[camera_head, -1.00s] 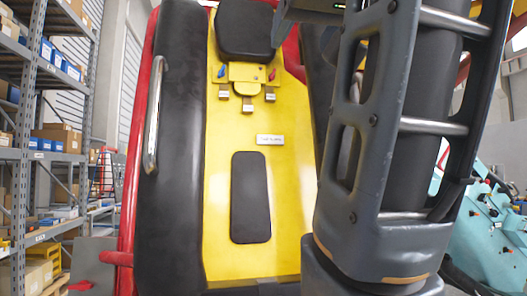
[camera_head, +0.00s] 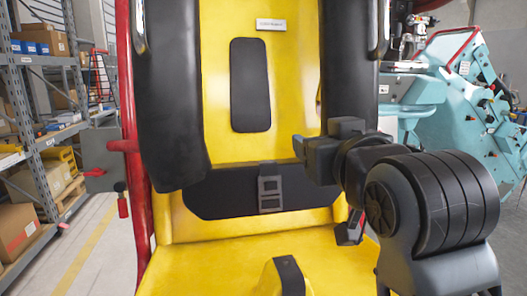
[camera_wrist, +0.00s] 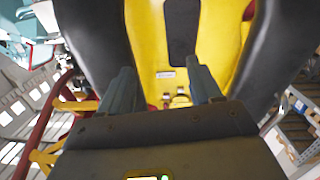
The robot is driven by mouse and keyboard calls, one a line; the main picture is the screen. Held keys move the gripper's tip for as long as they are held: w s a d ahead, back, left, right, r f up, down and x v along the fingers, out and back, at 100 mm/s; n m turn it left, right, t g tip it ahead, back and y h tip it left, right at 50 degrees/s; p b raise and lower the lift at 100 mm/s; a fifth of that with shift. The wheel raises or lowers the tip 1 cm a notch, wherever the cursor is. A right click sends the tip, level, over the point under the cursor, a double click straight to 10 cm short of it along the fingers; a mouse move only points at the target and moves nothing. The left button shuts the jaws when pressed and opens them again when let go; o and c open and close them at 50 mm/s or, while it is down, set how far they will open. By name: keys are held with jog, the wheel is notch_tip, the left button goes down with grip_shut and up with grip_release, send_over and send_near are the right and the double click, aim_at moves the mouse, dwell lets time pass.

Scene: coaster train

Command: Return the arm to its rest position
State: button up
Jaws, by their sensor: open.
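My gripper (camera_wrist: 163,90) shows in the wrist view with its two fingers spread apart and nothing between them. The yellow coaster seat (camera_wrist: 150,40) with its black padding lies beyond the fingers, and I cannot tell the exact distance. In the head view my arm is folded at the right, in front of the right side of the yellow seat (camera_head: 220,60). A dark block-like end of my arm points left there, but I cannot tell the fingers apart in that view.
Black restraint pads (camera_head: 170,100) flank the seat back. A black belt with a buckle (camera_head: 270,188) crosses the lower seat. Shelving with boxes (camera_head: 45,80) stands at the left beside an open floor strip (camera_head: 85,240). A teal machine (camera_head: 465,95) stands behind at the right.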

jog(key=s+d+f, duration=0.4)
jog(key=s+f, duration=0.4)
jog(key=f, duration=0.4)
jog(key=s+d+f, duration=0.4)
jog(key=s+f, duration=0.4)
jog(key=f, duration=0.5)
jog(key=s+d+f+m+g+h, duration=0.1)
jog(key=s+d, duration=0.1)
jog(key=s, duration=1.2)
jog(key=s+d+f+m+g+h, duration=0.1)
jog(key=s+d+f, duration=0.1)
jog(key=s, duration=1.2)
jog(key=shift+s+d+m, duration=0.15)
jog(key=shift+d+m, duration=0.1)
jog(key=shift+m, duration=0.05)
